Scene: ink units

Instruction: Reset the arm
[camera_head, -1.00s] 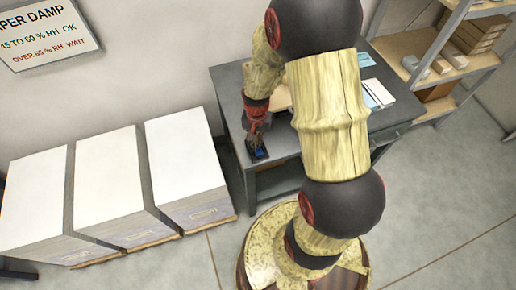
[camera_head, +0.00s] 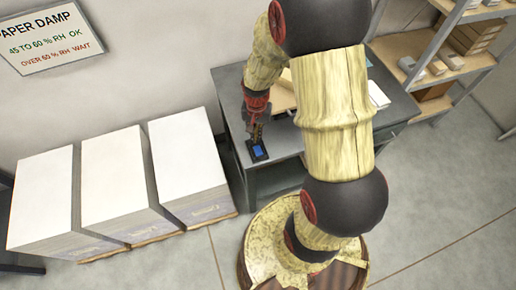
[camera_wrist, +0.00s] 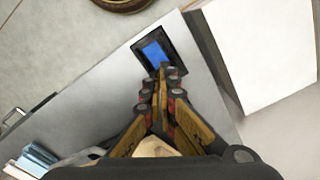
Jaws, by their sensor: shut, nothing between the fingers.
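My gripper (camera_head: 257,131) is at the left end of the dark grey table, pointing down, just above a small black device with a blue screen (camera_head: 258,151). In the wrist view my gripper (camera_wrist: 164,70) is shut and empty, with its fingertips at the lower edge of the device's screen (camera_wrist: 155,53). I cannot tell whether the tips touch it. My arm spans the middle of the head view and hides part of the table.
The grey table (camera_head: 285,140) carries papers (camera_head: 377,94) on its right side. Tall white paper stacks (camera_head: 185,155) stand left of it. A shelf rack (camera_head: 440,65) with boxes is at the right. A sign (camera_head: 45,37) hangs on the wall. Floor at the right is clear.

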